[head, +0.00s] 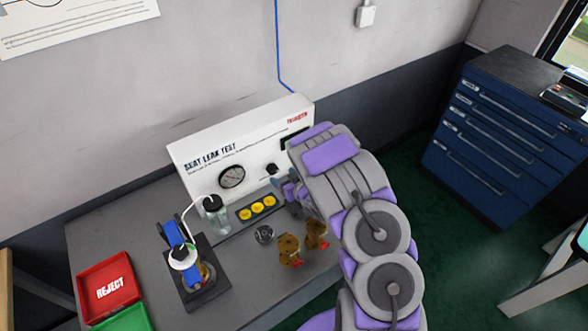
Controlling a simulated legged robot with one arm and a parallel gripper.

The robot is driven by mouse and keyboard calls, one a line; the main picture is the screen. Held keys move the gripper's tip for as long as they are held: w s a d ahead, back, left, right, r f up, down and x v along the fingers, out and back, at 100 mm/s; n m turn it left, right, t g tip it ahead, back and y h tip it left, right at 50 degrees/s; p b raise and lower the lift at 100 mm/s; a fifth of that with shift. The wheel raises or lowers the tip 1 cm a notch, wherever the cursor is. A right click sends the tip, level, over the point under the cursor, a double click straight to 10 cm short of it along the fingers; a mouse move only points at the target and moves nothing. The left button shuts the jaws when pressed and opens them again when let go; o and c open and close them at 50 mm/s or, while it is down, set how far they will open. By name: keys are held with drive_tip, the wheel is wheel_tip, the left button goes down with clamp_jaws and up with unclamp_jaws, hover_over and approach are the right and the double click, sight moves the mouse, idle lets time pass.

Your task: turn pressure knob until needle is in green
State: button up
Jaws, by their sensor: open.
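The white test panel (195,158), marked "SEAT LEAK TEST", stands at the back of the grey bench. A round dial gauge (232,176) with a dark rim is on its front face; its needle and any green zone are too small to read. A small black knob (271,169) sits on the panel to the right of the gauge. My gripper (282,188) is open, just below and to the right of the knob, close to the panel front. My purple and grey arm hides most of the gripper and the panel's right end. I cannot tell whether the fingers touch the knob.
A clear bottle (215,216), a blue valve assembly (180,250), a tray of yellow discs (238,217), a grey round part (264,234) and brown fittings (290,248) crowd the bench. Red reject (90,275) and green (125,321) bins are at left. A blue cabinet (490,150) stands right.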

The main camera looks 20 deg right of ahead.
sight(274, 170)
drive_tip(key=x, duration=0.7)
drive_tip(key=shift+w+f+b, duration=0.1)
drive_tip(key=shift+f+b, duration=0.1)
drive_tip(key=shift+b, duration=0.2)
drive_tip(key=shift+c, duration=0.5)
drive_tip(key=c, duration=1)
drive_tip(key=shift+o, duration=0.2)
drive_tip(key=shift+r+p, duration=0.15)
drive_tip(key=shift+p, duration=0.35)
